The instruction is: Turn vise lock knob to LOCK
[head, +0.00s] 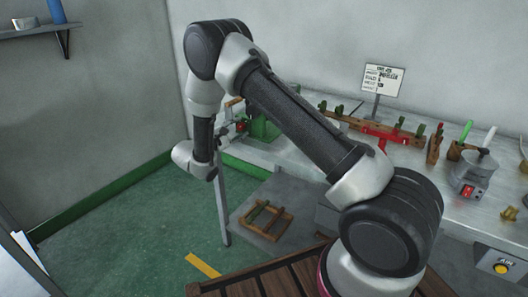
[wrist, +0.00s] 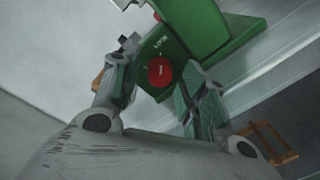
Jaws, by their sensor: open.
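The red vise lock knob (wrist: 160,72) is on the green vise (wrist: 205,32), with a small white mark on its face. My gripper (wrist: 158,80) is open, with one finger to the left of the knob and one to the right. I cannot tell whether either finger touches the knob or vise. In the head view the vise (head: 264,127) stands at the left end of the bench, and the knob (head: 241,126) shows small beside my wrist.
The grey bench (head: 285,152) runs along the wall with a sign (head: 382,79), a red and wooden rack (head: 385,132) and a small grey device (head: 468,178) on it. A wooden frame (head: 265,220) lies on a low grey surface. Green floor is free at left.

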